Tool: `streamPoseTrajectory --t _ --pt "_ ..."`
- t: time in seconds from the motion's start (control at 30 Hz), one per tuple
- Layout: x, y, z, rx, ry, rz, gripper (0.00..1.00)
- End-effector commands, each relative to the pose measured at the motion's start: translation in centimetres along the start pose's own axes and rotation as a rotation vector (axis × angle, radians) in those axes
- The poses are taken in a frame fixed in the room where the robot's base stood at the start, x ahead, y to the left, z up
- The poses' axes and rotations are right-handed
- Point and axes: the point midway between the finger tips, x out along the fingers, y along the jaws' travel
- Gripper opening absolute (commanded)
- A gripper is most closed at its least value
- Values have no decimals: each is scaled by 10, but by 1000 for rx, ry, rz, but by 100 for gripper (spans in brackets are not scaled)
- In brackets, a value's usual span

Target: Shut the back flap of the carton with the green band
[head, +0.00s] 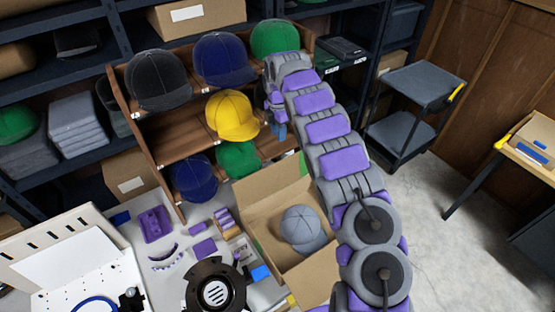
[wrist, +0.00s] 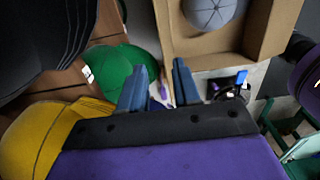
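The open carton (head: 252,208) stands below my arm in the head view, with a grey cap (head: 303,228) inside. My arm hides the carton's right side. The carton (wrist: 228,48) and grey cap (wrist: 212,12) also show at the top of the wrist view. My gripper (head: 277,130) is beside the cap shelf, above and behind the carton. In the wrist view its two blue fingers (wrist: 160,88) are apart with nothing held between them.
A wooden shelf (head: 180,132) of caps stands close to my gripper; a green cap (wrist: 122,72) and a yellow cap (wrist: 45,138) are near the fingers. A worktable with purple parts lies left of the carton. A grey cart (head: 415,90) stands right, beyond open floor.

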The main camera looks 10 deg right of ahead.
Motion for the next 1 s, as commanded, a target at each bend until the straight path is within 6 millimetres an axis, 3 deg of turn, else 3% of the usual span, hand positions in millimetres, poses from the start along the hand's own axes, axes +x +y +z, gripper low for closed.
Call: streamPoseTrajectory --t 0.6,0.8,1.0 --pt "120 0 0 2 1 -1 32" --pt "142 -1 0 2 2 -4 32" --pt "148 -1 0 2 1 -2 32"
